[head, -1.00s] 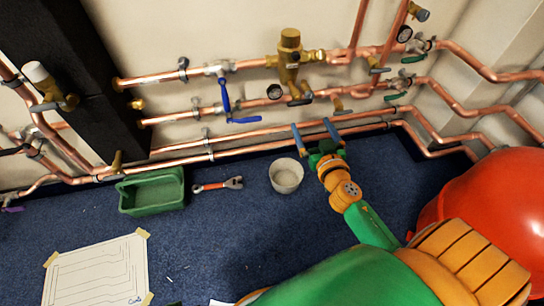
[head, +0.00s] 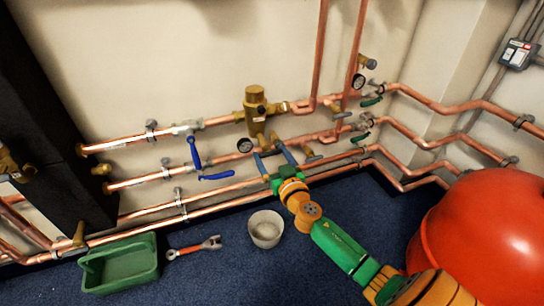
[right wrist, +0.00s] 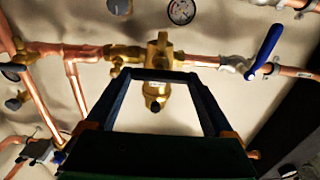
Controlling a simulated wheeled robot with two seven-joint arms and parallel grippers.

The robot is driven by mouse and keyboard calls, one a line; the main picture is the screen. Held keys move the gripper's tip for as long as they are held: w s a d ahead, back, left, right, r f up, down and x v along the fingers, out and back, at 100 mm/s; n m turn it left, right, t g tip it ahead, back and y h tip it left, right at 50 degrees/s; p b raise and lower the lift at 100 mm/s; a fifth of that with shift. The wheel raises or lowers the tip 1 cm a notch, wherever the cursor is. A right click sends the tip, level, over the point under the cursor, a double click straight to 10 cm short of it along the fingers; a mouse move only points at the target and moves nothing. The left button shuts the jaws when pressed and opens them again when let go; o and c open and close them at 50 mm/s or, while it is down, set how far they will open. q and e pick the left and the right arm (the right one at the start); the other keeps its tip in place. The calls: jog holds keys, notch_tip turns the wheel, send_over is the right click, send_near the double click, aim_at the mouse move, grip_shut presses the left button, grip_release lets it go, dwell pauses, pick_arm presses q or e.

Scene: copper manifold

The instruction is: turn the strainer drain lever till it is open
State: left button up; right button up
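My left gripper is not in view.
Blue levers (head: 194,152) hang to the left, beside a gauge (head: 244,145). A bucket (head: 266,229), wrench (head: 194,248) and green tray (head: 120,264) lie on the floor. A red vessel (head: 475,235) fills the lower right.

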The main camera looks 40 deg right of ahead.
jog(key=c, duration=0.5)
